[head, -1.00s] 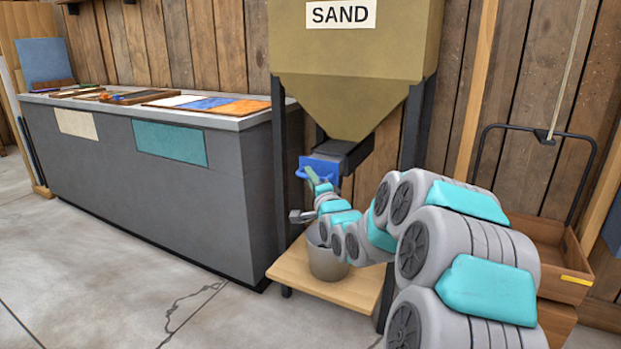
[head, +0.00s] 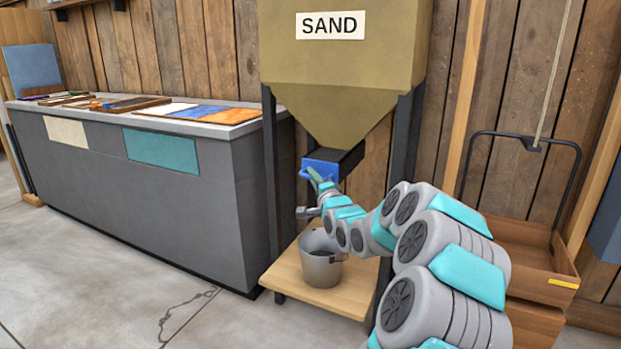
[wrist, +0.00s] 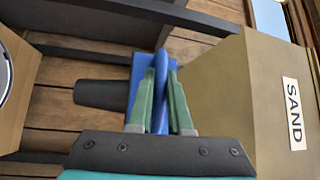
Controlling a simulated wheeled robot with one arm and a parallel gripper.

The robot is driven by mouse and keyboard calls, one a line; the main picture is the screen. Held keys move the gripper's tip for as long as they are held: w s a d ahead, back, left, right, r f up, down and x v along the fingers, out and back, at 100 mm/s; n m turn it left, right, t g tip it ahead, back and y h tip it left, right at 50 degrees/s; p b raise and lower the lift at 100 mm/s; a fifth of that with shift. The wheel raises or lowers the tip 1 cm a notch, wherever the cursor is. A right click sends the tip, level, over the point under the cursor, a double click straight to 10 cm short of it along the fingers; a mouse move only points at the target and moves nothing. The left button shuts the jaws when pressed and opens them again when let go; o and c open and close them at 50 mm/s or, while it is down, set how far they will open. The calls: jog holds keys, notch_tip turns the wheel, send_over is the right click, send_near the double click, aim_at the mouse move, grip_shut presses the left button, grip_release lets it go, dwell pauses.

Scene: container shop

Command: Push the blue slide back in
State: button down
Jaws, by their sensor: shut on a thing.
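The blue slide (head: 323,167) is at the outlet under the sand hopper (head: 345,85), its front face close against the dark outlet (head: 350,157). In the wrist view the blue slide (wrist: 139,72) shows its plate and a bar handle between my fingers. My gripper (head: 313,178) is shut on the slide's handle; in the wrist view both green fingers of my gripper (wrist: 162,80) lie on either side of it. I cannot tell whether a small gap is left between slide and outlet.
A metal bucket (head: 321,268) stands on the wooden shelf (head: 345,300) below the outlet. Dark hopper legs (head: 271,180) frame the space. A grey counter (head: 80,170) is at left, and a wooden-box cart (head: 540,260) at right. Floor is clear at front left.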

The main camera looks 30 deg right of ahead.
jog(key=shift+d, duration=0.1)
jog(key=c, duration=0.8)
grip_release()
jog(key=shift+c, duration=0.2)
jog(key=s+f, duration=0.1)
jog(key=s, duration=0.6)
jog(key=shift+s+a, duration=0.35)
jog(key=shift+a, duration=0.1)
